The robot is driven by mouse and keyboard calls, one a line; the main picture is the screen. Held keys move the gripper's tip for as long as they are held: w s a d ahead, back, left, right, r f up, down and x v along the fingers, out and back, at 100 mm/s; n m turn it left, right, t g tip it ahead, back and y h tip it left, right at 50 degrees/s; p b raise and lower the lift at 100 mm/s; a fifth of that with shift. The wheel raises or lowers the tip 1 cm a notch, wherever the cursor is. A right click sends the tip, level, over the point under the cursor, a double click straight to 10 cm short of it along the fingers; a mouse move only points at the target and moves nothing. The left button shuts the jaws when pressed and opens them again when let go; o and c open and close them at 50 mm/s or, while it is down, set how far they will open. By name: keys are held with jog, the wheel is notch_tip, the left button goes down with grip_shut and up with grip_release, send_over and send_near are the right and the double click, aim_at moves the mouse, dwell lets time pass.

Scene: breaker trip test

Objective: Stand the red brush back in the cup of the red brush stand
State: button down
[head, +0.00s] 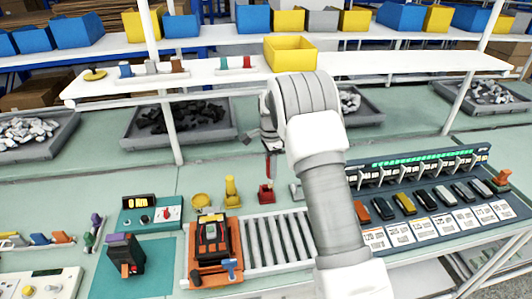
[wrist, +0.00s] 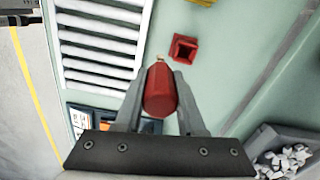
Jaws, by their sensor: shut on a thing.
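My gripper (head: 268,143) is shut on the red brush (wrist: 160,90), whose thick rounded handle lies between the two fingers in the wrist view. In the head view the brush (head: 267,166) hangs below the fingers as a thin, roughly upright dark red shape. The red brush stand (head: 266,194) stands on the bench below it. In the wrist view the stand (wrist: 184,48) shows a square, dark, empty-looking cup opening, just beyond the brush and a little to the right. The brush appears apart from the stand. Its lower end is mostly hidden behind the handle in the wrist view.
A yellow stand (head: 231,191) stands left of the red one, and a grey piece (head: 296,191) stands to its right, partly behind my arm. A roller conveyor (head: 272,242) lies in front. A breaker panel (head: 425,190) is at the right. Trays of parts (head: 180,122) lie behind.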

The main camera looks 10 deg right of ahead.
jog(key=shift+w+a+r+m+p, duration=0.1)
jog(key=shift+w+r+m, duration=0.1)
jog(key=shift+w+m, duration=0.95)
jog(key=shift+w+a+r+m+p, duration=0.15)
jog(key=shift+w+m, duration=0.65)
jog(key=shift+m, duration=0.65)
jog(key=shift+w+r+m+p, duration=0.1)
jog(key=shift+w+r+m, duration=0.1)
jog(key=shift+w+m, duration=0.95)
jog(key=shift+s, duration=0.2)
jog(key=shift+f+b, duration=1.55)
jog(key=shift+f, duration=1.35)
jog(key=shift+f+b, duration=2)
jog(key=shift+f, duration=1.1)
jog(key=shift+c, duration=2.1)
grip_release()
jog(key=shift+r, duration=0.1)
notch_tip(320, 180, up, 17)
jog(key=shift+r, duration=0.2)
